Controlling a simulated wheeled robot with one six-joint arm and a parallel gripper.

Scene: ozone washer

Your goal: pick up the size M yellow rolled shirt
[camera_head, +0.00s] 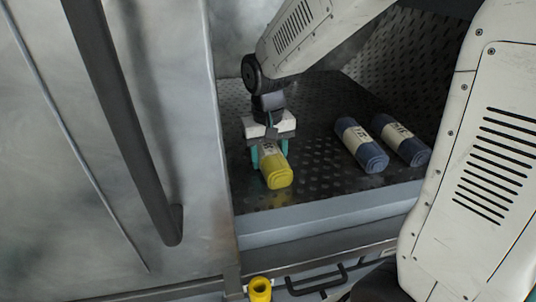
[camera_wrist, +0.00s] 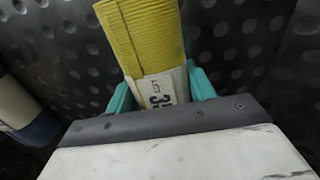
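A yellow rolled shirt (camera_head: 277,171) with a pale label lies on the dark studded floor inside the metal chamber. In the wrist view the yellow roll (camera_wrist: 148,38) runs up from between the fingers, and its label (camera_wrist: 160,88) carries dark marks that I cannot read as a size. My gripper (camera_head: 270,155) points down over the label end, with one teal finger on each side of the roll. The fingers sit close against its sides in the wrist view (camera_wrist: 160,85). Whether they press on it is not clear, and their tips are partly hidden.
Two dark blue rolls with pale labels, one nearer (camera_head: 362,146) and one farther right (camera_head: 402,140), lie right of the yellow roll. A metal door (camera_head: 120,200) with a dark handle stands at left. Another yellow item (camera_head: 260,287) shows below the chamber's front edge (camera_head: 330,217).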

